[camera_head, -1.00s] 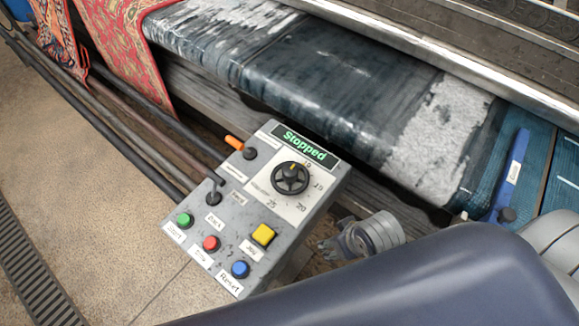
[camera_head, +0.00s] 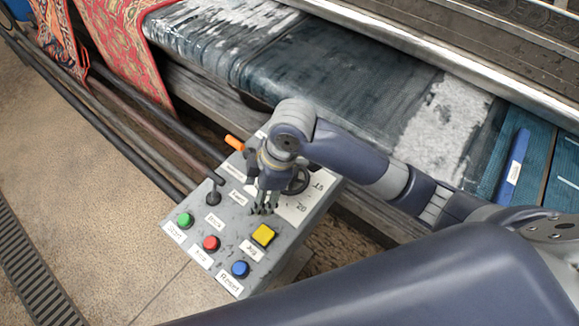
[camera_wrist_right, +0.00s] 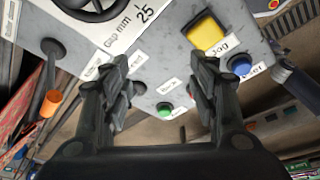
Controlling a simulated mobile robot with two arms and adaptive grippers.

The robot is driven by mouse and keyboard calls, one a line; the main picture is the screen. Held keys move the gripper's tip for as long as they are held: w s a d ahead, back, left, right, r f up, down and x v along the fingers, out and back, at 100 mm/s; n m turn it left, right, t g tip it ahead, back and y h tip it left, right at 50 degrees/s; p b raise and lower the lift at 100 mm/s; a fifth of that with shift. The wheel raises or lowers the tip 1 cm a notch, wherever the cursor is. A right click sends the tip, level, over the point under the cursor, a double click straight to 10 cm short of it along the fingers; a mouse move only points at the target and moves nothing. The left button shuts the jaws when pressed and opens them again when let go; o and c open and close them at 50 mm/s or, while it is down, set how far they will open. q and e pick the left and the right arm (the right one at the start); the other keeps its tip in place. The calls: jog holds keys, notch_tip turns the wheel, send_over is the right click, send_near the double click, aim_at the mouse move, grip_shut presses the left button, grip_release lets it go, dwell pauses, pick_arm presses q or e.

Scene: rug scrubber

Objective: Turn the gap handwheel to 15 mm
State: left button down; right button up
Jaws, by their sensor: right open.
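The black gap handwheel (camera_head: 299,181) sits on the white dial plate (camera_head: 291,214) of the grey control panel. My right wrist and gripper cover part of it in the head view, and its pointer is hidden. The 15 and 20 marks show beside it. In the right wrist view the lower rim of the handwheel (camera_wrist_right: 92,13) shows at the top, near the "Gap mm" label and the 25 mark. My right gripper (camera_head: 264,209) is open and empty, its fingers pointing down over the panel, beside the handwheel toward the buttons. My left gripper is not in view.
The panel carries a green button (camera_head: 185,220), a red button (camera_head: 211,243), a blue button (camera_head: 240,269) and a yellow jog button (camera_head: 263,235). A black lever (camera_head: 214,190) and an orange-handled lever (camera_head: 235,143) stand on the left. Wet carpet lies behind.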

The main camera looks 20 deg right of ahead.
jog(key=w+d+r+n+g+h, duration=0.1)
jog(key=w+d+r+n+h, duration=0.2)
jog(key=w+d+r, duration=0.5)
jog(key=f, duration=0.4)
jog(key=s+f, duration=0.1)
jog(key=f, duration=0.3)
jog(key=d+f+p, duration=0.1)
jog(key=f, duration=0.2)
jog(key=shift+s+f, duration=0.4)
jog(key=c, duration=1.1)
